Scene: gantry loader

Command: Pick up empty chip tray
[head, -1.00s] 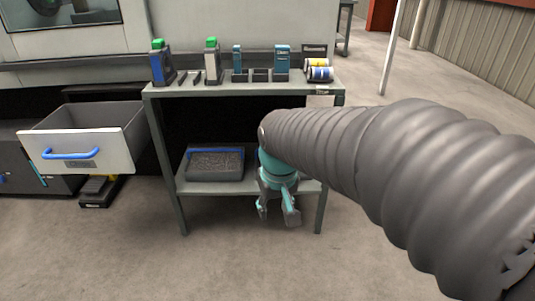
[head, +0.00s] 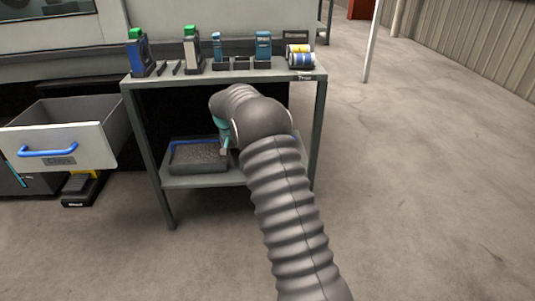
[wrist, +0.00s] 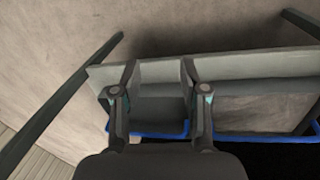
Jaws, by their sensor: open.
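A grey tray with a smooth, bare inside (wrist: 160,113) and a blue edge shows between and behind my fingers in the wrist view. My arm hides this spot in the head view. My gripper (wrist: 160,72) is open, with one finger over each side of this tray. I cannot tell whether the fingers touch it. A second blue-edged tray (head: 198,166), filled with dark speckled chips, sits on the lower shelf left of my gripper in the head view. It also shows at the right in the wrist view (wrist: 265,137).
Bench legs (head: 317,130) stand at both sides. An open drawer (head: 88,145) juts out at the left.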

